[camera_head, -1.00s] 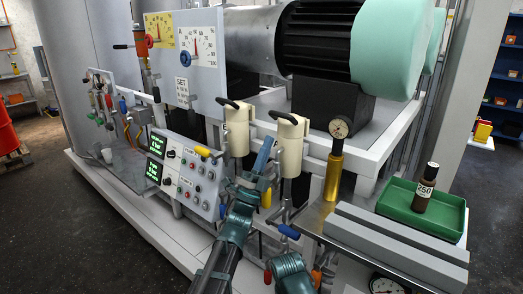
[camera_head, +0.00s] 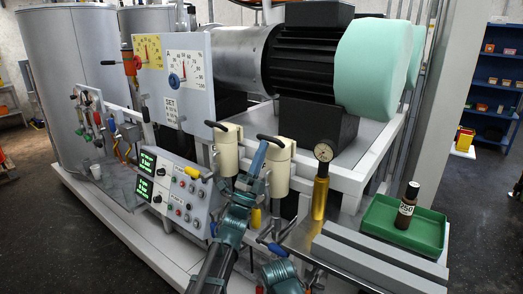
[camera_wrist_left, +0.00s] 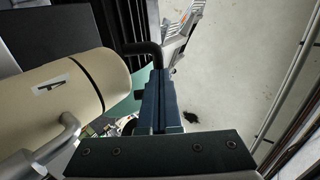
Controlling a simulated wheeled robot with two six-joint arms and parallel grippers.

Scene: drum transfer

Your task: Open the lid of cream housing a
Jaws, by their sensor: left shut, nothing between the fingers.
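Two cream housings stand side by side in front of the motor: a left one (camera_head: 227,155) and a right one (camera_head: 281,172). Each has a black handle on top; their letters are unreadable in the head view. My left gripper (camera_head: 262,146) is shut and empty, at the upper left of the right housing, by its black handle. In the left wrist view a cream housing (camera_wrist_left: 50,100) with a small letter label lies left of the shut blue fingers (camera_wrist_left: 160,78). Its lid (camera_wrist_left: 108,75) looks seated along a dark seam. The black handle (camera_wrist_left: 143,47) is close to the fingertips; contact is unclear.
A brass cylinder with a gauge (camera_head: 320,190) stands right of the housings. A green tray (camera_head: 385,228) holds a brown bottle (camera_head: 407,205). A control panel (camera_head: 180,190) is at left. Grey bars (camera_head: 375,262) lie in front of the tray.

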